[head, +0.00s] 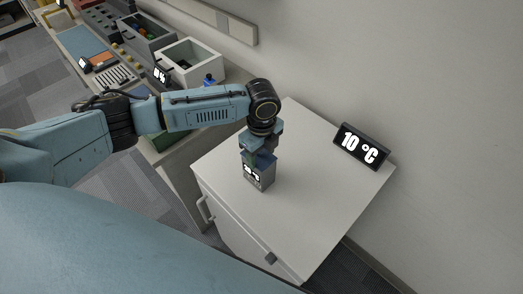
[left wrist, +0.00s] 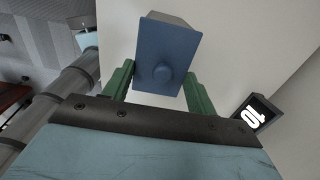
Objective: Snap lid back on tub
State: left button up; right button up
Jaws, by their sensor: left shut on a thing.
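The blue lid (left wrist: 168,45) with a round knob is between the green fingers of my left gripper (left wrist: 160,85) in the left wrist view. In the head view my left gripper (head: 252,158) points down over the white cabinet, shut on the lid. The dark grey tub (head: 259,179), with a white label, stands upright right under the lid. A strip of the tub (left wrist: 172,18) shows beyond the lid in the left wrist view. I cannot tell whether the lid is seated or just above the rim. My right gripper is not in view.
The white cabinet top (head: 310,200) is clear around the tub. A black display reading 10 °C (head: 361,146) stands at its right rear, near the wall. A counter with a white open bin (head: 190,62), a blue bottle (head: 209,80) and other gear lies at the upper left.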

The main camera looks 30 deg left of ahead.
pick_arm(q)
jog(key=shift+f+p, duration=0.15)
jog(key=shift+p, duration=0.15)
dwell(0.7)
jog(key=o, duration=1.5)
jog(key=shift+r+p, duration=1.3)
jog(key=shift+p, duration=0.15)
jog(key=shift+r+p, duration=1.05)
jog(key=shift+r, duration=1.15)
